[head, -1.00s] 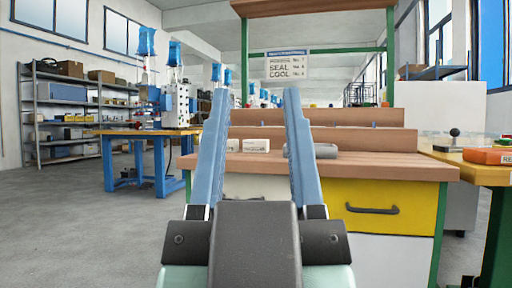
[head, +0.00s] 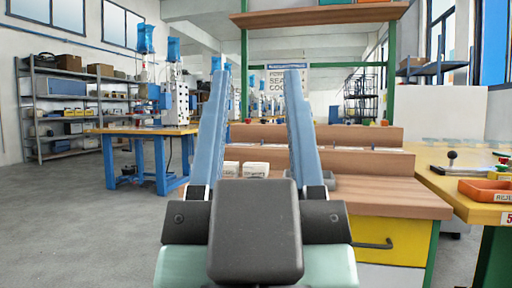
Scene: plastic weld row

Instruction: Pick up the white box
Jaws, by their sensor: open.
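Two small white boxes with dark print sit side by side on the wooden workbench (head: 390,193), seen between my gripper's fingers. The left white box (head: 231,169) is close to the left finger, and the right white box (head: 256,170) is near the middle of the gap. I cannot tell which one the task means. My gripper (head: 259,72) is open and empty, its two long blue fingers pointing forward and up in front of the bench. The lower bench front is partly hidden by my gripper.
A grey cylinder-like object (head: 322,177) lies right of the boxes, partly behind the right finger. Low wooden ledges (head: 370,161) run behind them. A yellow table with an orange bin (head: 486,190) stands at right. A blue-legged machine table (head: 140,131) is at left; grey floor there is clear.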

